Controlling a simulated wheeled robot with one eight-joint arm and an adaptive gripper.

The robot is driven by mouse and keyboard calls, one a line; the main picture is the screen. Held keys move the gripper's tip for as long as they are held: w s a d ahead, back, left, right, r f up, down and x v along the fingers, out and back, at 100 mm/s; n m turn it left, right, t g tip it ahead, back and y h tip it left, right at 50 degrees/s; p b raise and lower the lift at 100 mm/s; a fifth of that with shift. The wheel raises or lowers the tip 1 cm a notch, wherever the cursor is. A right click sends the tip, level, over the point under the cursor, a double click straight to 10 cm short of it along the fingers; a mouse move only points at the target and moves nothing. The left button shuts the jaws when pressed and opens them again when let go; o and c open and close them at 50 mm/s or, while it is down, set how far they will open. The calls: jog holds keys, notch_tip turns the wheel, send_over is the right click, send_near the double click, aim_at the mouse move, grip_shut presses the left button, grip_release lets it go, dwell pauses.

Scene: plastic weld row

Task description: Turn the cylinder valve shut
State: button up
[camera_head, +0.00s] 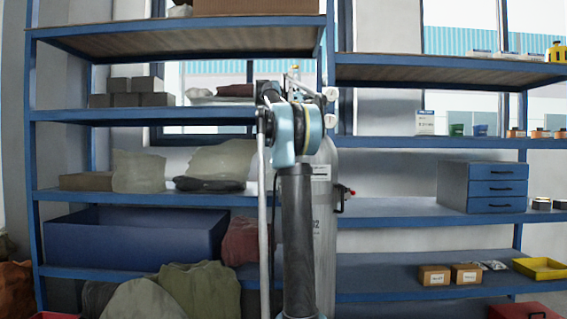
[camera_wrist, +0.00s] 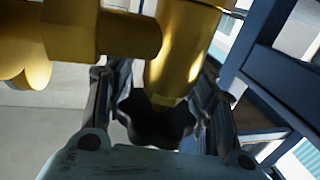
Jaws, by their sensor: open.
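The grey gas cylinder (camera_head: 325,225) stands upright in front of the shelving in the head view, partly hidden behind my arm. In the wrist view its brass valve body (camera_wrist: 182,45) fills the upper middle, with a brass side fitting (camera_wrist: 125,33) running left. The black lobed valve knob (camera_wrist: 155,122) sits at the end of the brass stem. My gripper (camera_wrist: 160,92) is open, with one finger on each side of the knob. Whether either finger touches the knob I cannot tell. In the head view my arm mostly hides the valve and gripper.
Blue shelving (camera_head: 430,208) stands close behind the cylinder on both sides. A blue bin (camera_head: 135,235) and sacks (camera_head: 200,288) are at left. A drawer cabinet (camera_head: 483,187) and small boxes (camera_head: 434,275) are at right. A blue frame (camera_wrist: 262,75) shows right in the wrist view.

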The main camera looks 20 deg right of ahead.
jog(key=shift+w+n+t, duration=0.15)
jog(key=shift+n+t, duration=0.35)
jog(key=shift+t, duration=0.3)
jog(key=a, duration=1.8)
notch_tip(320, 180, down, 10)
jog(key=a+n+t+y, duration=0.2)
jog(key=n+t+y, duration=0.2)
jog(key=n, duration=0.6)
jog(key=s+d+f+n+g+y, duration=0.1)
jog(key=s+f+n+y, duration=0.2)
jog(key=s+f, duration=0.9)
notch_tip(320, 180, down, 2)
jog(key=shift+f+n+g+y, duration=0.3)
jog(key=shift+n+g, duration=0.1)
jog(key=shift+n, duration=0.6)
